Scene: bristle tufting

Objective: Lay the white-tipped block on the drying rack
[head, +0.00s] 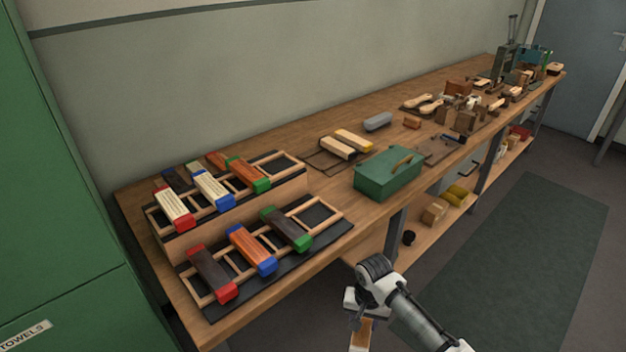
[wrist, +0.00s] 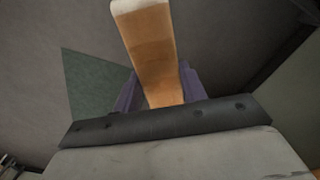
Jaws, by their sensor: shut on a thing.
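My gripper (wrist: 158,90) is shut on an orange-brown wooden block (wrist: 152,62) with a white tip (wrist: 139,6). In the head view my gripper (head: 360,312) hangs in front of the bench, off its near edge, with part of the block (head: 361,335) showing below it. The drying rack has two tiers of wooden rails on black mats at the bench's left end. The back tier (head: 278,163) and the front tier (head: 314,214) each carry several blocks with red, blue or green tips. Bare rails show at the right end of each tier.
A green box (head: 388,174) with a wooden handle stands right of the rack. Two pale blocks (head: 345,143) lie behind it. Tools and brushes crowd the bench's far end. A green cabinet (head: 60,200) stands at left. The floor mat (head: 510,265) is clear.

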